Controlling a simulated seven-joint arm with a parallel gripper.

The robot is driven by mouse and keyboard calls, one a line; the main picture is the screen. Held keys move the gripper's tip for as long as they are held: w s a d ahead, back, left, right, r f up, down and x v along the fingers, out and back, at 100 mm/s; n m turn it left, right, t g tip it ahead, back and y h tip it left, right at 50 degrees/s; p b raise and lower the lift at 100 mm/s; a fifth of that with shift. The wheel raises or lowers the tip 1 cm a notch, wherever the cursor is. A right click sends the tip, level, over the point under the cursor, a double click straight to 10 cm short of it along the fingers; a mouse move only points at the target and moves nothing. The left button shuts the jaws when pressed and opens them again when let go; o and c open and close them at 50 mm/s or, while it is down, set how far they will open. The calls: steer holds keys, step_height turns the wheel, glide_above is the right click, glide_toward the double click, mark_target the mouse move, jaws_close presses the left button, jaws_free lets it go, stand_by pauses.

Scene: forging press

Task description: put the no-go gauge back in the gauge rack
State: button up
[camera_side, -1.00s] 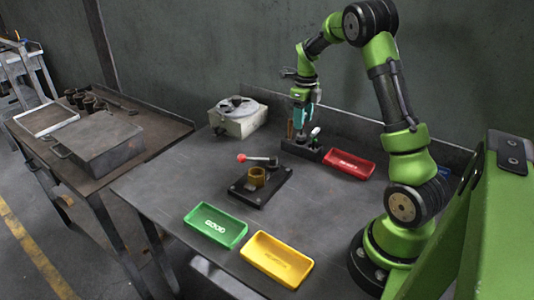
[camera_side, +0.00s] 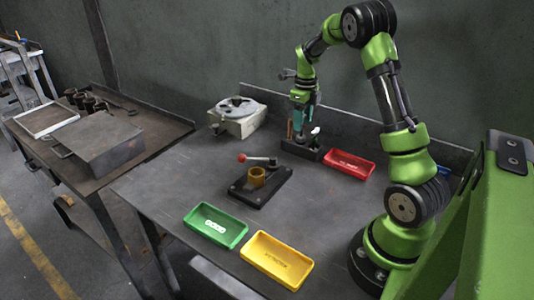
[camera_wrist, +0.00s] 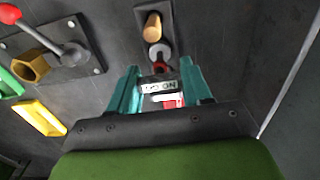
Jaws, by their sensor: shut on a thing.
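My gripper (camera_side: 302,122) hangs over the gauge rack at the back of the bench. In the wrist view, its teal fingers (camera_wrist: 160,92) are shut on the no-go gauge (camera_wrist: 159,86), whose pale label is lettered NO GO and shows upside down. The gauge rack (camera_side: 293,150) is a dark block; it also shows in the wrist view (camera_wrist: 141,20), just beyond the fingertips. A wooden-handled gauge (camera_wrist: 153,26) and a grey round piece stand in it. A red part shows just beyond the label. I cannot tell whether the held gauge touches the rack.
A red tray (camera_side: 349,164) lies right of the rack. A clamp fixture with a brass ring (camera_side: 257,177) and red-knobbed lever stands in front. Green (camera_side: 216,226) and yellow (camera_side: 277,260) trays lie at the front edge. A round-topped instrument (camera_side: 237,115) stands back left.

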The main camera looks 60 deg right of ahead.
steer(key=shift+f, duration=1.5)
stand_by(0.3)
steer(key=o, duration=1.3)
steer(key=shift+c, duration=0.2)
steer(key=shift+r, duration=5)
